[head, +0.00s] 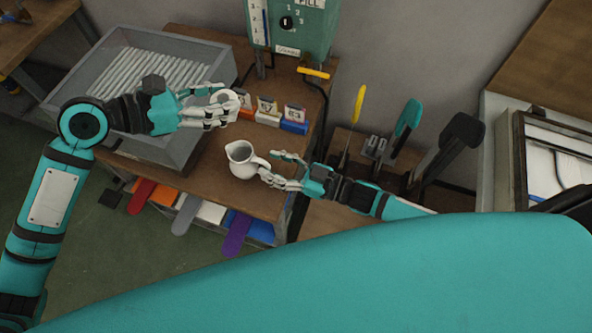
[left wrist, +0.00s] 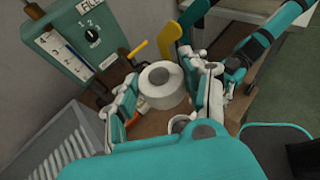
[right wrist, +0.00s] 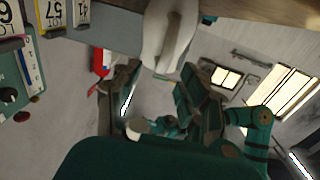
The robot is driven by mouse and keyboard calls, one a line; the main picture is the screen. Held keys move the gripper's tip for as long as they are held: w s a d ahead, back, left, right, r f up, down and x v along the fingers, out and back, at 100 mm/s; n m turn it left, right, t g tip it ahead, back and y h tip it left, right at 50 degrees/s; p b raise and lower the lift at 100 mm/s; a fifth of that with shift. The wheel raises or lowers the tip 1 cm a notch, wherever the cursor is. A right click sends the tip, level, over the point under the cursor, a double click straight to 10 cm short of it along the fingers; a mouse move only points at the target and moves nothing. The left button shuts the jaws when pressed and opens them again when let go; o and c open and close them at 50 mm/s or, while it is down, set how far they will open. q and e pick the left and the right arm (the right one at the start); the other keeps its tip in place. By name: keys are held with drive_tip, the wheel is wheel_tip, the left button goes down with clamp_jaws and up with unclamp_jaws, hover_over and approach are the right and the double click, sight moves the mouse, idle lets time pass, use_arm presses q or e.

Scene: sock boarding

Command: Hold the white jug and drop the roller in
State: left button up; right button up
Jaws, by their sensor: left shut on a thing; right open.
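A white roller (head: 222,97), like a thick tape ring, is gripped by my left gripper (head: 229,108) above the bench. In the left wrist view the roller (left wrist: 162,78) sits between the two fingers, its round face showing. The white jug (head: 241,164) stands upright on the bench, below and right of the roller in the head view. My right gripper (head: 270,170) is open at the handle side of the jug, its fingers around or beside the handle; contact is unclear. The jug (right wrist: 167,35) also shows upside down in the right wrist view. The jug's inside is mostly hidden.
A grey tray (head: 75,70) of white rods lies left under my left arm. Several numbered card blocks (head: 294,114) stand behind the jug. A green dial box (head: 300,25) is at the back. Upright tools (head: 402,130) stand right. Coloured tongues (head: 237,232) stick out along the bench's front.

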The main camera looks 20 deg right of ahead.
sight(266, 163)
drive_tip(key=shift+x, duration=1.55)
clamp_jaws()
